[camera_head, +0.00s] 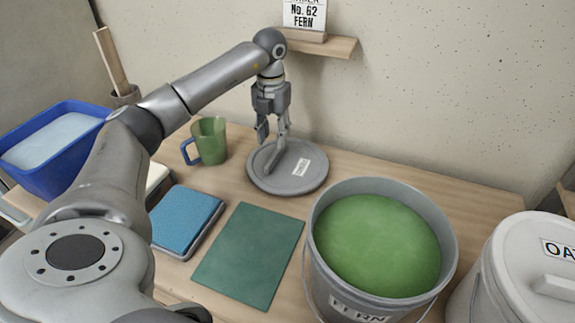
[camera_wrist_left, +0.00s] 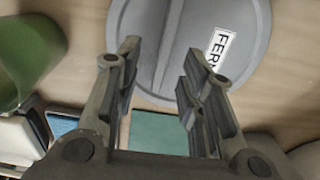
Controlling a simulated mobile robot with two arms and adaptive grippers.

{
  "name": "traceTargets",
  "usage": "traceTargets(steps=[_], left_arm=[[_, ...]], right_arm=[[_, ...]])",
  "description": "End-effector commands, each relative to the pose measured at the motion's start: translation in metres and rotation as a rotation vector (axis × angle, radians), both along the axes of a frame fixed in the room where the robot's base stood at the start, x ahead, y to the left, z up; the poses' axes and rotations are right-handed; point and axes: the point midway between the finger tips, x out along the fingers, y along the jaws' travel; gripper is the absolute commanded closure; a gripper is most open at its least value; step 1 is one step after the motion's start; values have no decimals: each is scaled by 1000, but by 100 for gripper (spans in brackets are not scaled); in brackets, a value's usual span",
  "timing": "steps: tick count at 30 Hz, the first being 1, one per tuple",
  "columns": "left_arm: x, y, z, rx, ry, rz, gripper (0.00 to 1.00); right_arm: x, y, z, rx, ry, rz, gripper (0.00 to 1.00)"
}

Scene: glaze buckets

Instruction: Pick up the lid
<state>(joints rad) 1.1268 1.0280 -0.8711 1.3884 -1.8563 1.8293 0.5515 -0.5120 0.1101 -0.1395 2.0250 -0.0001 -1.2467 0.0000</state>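The lid (camera_head: 312,180) is a round grey disc with a raised bar handle and a white label, lying flat on the wooden table behind the fern bucket. My left gripper (camera_head: 273,141) points down over the lid. In the left wrist view its two fingers (camera_wrist_left: 161,60) are apart with nothing between them at the near end, and the lid (camera_wrist_left: 245,30) with its bar handle lies beyond the tips, the handle lined up with the gap. I cannot tell whether a finger touches the lid. My right gripper is not in view.
An open grey bucket of green glaze (camera_head: 375,245) stands in front of the lid. A white-lidded bucket (camera_head: 520,260) is at right. A green mug (camera_head: 210,142) stands left of the lid. A shelf (camera_head: 335,46) is above.

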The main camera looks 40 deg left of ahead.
Motion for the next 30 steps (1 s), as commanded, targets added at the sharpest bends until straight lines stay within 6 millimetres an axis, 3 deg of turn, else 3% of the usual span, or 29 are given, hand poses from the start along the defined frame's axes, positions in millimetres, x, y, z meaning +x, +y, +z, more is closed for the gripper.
traceTargets(steps=[13,30], left_arm=[[2,-5,-51,1,1,0,63],[3,-5,-56,0,0,0,63]], right_arm=[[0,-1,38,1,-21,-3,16],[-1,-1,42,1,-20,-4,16]])
